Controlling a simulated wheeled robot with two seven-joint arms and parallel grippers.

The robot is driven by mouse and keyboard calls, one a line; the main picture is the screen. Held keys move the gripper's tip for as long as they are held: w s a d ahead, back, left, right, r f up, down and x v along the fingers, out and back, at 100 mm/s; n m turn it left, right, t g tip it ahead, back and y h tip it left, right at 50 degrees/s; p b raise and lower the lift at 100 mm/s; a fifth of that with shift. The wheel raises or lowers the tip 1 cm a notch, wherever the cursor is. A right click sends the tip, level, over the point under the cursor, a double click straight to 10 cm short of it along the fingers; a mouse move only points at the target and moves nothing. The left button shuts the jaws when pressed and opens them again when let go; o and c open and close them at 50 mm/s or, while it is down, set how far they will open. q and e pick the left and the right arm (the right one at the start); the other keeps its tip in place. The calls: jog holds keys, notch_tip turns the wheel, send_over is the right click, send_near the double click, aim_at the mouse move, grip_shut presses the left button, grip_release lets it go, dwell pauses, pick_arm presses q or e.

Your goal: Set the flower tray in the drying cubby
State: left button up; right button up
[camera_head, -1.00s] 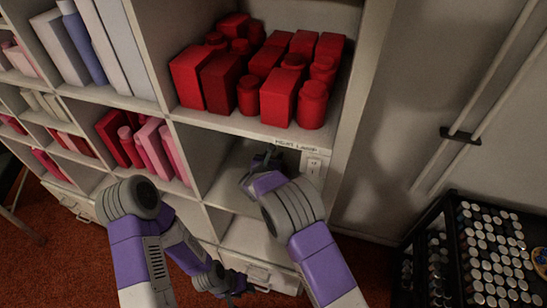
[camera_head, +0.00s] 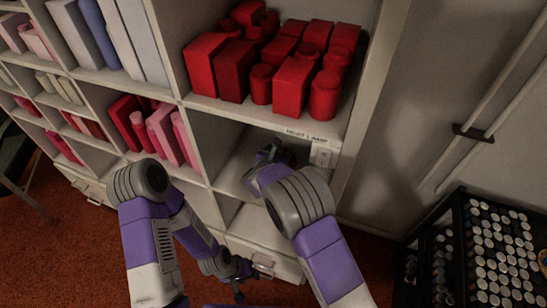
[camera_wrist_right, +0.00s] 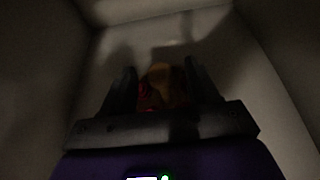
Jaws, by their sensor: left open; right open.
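The drying cubby (camera_head: 228,180) is the shaded opening under the "HEAT LAMP" label, below the red goods. My right gripper (camera_head: 275,150) reaches into it. In the right wrist view, my right gripper (camera_wrist_right: 157,78) has its fingers apart, with dim orange and red shapes, apparently the flower tray (camera_wrist_right: 165,85), between and beyond them. The tray's edges are lost in the dark, and I cannot tell whether the fingers touch it. In the head view the tray is hidden. My left gripper (camera_head: 240,288) hangs low before the lower shelves, open and empty.
Red boxes and jars (camera_head: 290,75) fill the compartment above. Pink and red books (camera_head: 155,130) stand in the compartment to the left. A switch plate (camera_head: 321,156) sits at the cubby's right edge. A black rack of bottles (camera_head: 490,250) stands at the right.

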jog(key=v, duration=0.8)
jog(key=shift+p, duration=0.4)
